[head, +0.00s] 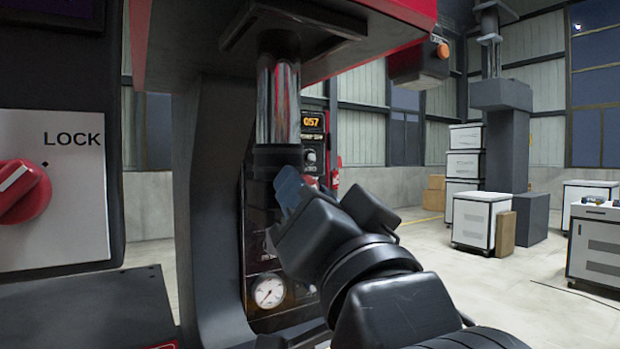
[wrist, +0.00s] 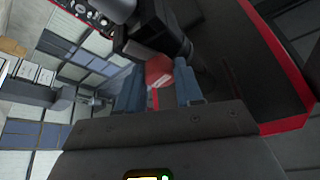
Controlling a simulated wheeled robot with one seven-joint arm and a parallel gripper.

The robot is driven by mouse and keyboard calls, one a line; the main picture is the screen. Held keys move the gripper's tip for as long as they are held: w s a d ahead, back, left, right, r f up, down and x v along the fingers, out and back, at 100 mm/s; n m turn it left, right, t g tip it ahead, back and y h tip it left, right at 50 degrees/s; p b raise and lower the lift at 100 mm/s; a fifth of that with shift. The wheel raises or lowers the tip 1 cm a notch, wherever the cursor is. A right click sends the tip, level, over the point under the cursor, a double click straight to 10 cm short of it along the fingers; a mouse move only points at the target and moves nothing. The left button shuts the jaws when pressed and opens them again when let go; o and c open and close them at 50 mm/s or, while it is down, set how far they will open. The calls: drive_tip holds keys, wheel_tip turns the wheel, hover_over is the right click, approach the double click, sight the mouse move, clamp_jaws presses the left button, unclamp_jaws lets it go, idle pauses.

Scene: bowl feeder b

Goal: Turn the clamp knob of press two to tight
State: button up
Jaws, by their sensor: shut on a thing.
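My gripper (head: 287,186), with blue fingers, reaches up into the red and black press (head: 205,190), just below its chrome ram (head: 278,105). In the wrist view my gripper (wrist: 158,92) has its two blue fingers on either side of a red knob (wrist: 158,72) with a pale mark, and is shut on it. The head view hides this knob behind my gripper. I cannot read a press number or the knob's tight mark in either view.
A red knob (head: 25,190) on a white panel marked LOCK is at the left. A round gauge (head: 268,291) and a lit display (head: 312,122) sit behind the press opening. White cabinets (head: 482,220) stand on open floor at the right.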

drive_tip(key=shift+a+m+h, duration=0.1)
drive_tip(key=shift+m+h, duration=1)
drive_tip(key=shift+m, duration=1.4)
drive_tip(key=o, duration=1)
drive_tip(key=shift+o, duration=0.2)
drive_tip(key=p+v, duration=0.6)
drive_tip(key=v, duration=0.1)
drive_tip(key=shift+s, duration=0.4)
